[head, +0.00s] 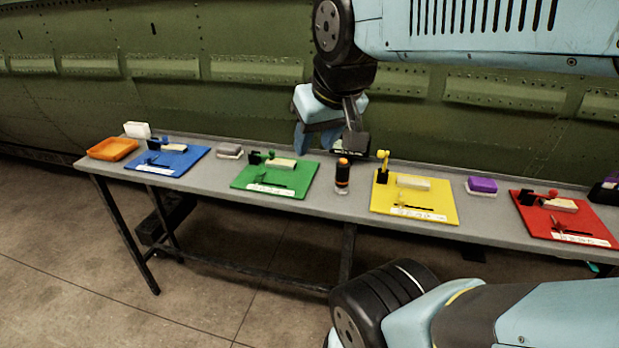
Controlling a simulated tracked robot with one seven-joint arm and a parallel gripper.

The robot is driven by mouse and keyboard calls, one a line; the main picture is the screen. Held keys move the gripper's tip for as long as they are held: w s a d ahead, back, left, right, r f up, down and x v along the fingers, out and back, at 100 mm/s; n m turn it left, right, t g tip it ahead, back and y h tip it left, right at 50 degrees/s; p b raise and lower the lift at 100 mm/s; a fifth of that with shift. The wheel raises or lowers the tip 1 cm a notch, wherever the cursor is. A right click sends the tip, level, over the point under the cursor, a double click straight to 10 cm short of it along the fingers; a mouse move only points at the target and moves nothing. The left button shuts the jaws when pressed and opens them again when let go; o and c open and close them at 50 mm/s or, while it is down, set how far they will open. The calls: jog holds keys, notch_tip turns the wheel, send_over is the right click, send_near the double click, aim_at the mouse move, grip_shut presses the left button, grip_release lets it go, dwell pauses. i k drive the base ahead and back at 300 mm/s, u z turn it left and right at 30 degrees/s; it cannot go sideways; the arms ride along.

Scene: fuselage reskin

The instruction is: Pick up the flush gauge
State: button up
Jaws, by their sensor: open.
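In the picture the orange top sits just below the gripper's right finger. The gap between them in depth is hard to judge.
The long table (212,173) carries blue (188,160), green (295,180), yellow (440,205) and red (590,225) mats with small tools. An orange tray (112,149) is at the left end, a purple-topped block (482,186) between yellow and red. The green fuselage wall (230,35) rises behind.

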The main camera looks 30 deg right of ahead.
aim_at(342, 172)
jog(key=u, duration=1.25)
jog(key=k, duration=1.85)
jog(key=z, duration=1.4)
jog(key=i, duration=1)
jog(key=u, duration=0.05)
